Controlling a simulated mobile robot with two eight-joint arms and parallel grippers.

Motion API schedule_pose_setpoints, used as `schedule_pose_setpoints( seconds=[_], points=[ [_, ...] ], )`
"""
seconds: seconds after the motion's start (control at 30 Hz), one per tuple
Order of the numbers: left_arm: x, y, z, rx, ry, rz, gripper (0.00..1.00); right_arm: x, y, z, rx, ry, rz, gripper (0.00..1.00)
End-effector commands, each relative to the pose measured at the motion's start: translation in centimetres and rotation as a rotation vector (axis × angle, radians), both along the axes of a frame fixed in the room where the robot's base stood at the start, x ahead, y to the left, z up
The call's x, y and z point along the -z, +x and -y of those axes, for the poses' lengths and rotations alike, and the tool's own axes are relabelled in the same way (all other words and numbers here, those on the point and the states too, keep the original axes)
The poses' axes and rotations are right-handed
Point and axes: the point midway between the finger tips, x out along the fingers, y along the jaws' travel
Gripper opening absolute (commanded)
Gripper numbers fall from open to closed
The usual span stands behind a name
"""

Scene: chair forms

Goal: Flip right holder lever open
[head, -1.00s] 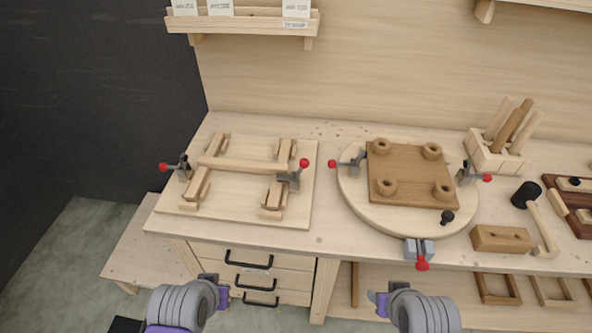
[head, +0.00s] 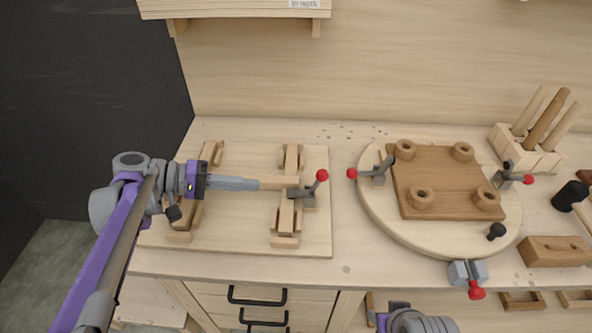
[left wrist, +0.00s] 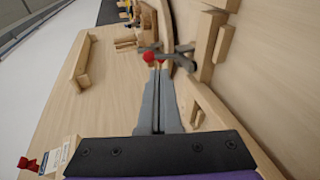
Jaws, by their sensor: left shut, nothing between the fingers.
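The right holder (head: 302,193) is a grey toggle clamp at the right end of the wooden bar (head: 274,183) on the left board. Its lever points up and to the right and ends in a red knob (head: 322,175). My left gripper (head: 252,184) is shut and empty, over the bar with its fingers pointing right toward the holder, short of it in the head view. In the left wrist view the red knob (left wrist: 148,57) shows just beyond the shut fingertips (left wrist: 159,72); contact cannot be told. My left arm hides the left holder. My right gripper is not in view.
The left board (head: 318,235) carries wooden blocks. A shelf (head: 235,8) hangs above. The tabletop between the boards is clear.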

Motion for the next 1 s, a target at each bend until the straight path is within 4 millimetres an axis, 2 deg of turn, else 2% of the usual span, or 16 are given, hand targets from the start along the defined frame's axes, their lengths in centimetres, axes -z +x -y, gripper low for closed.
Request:
schedule_pose_setpoints(
  seconds=[0.2, 0.6, 0.77, 1.0],
  points=[
    [-1.0, 1.4, -1.4, 0.012, -0.099, 0.04, 0.0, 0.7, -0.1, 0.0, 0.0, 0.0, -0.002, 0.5],
    [-1.0, 1.5, -1.1, 0.013, -0.102, 0.043, 0.0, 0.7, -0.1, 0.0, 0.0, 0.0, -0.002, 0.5],
    [-0.7, 1.8, 0.7, 0.016, -0.103, 0.042, 0.0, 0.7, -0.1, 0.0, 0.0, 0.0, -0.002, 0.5],
    [0.3, 2.7, 5.7, 0.018, -0.103, 0.042, 0.0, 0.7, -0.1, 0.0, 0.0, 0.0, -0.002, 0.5]
  ],
)
